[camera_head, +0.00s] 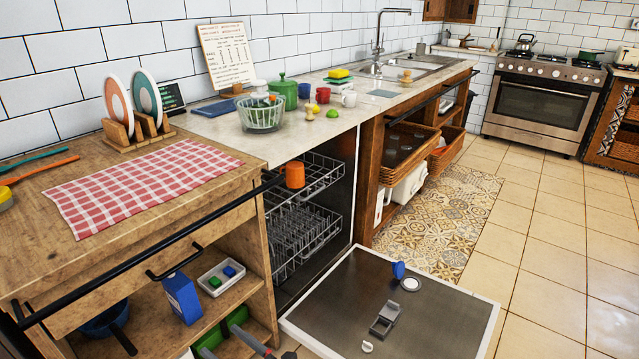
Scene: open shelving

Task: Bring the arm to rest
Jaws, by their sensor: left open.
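Only a small grey and dark part at the bottom edge, left of the open dishwasher door, looks like my left gripper (277,352). Most of it is cut off by the frame. It is low, in front of the bottom shelf, and I see nothing held in it. My right gripper is not in view.
The open dishwasher door (350,290) lies low across the front. An orange mug (293,175) is at its upper rack (318,178). The wooden counter (45,240) bears a checkered cloth (140,182). A black rail (150,250) sticks out in front. Tiled floor (540,240) is clear at right.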

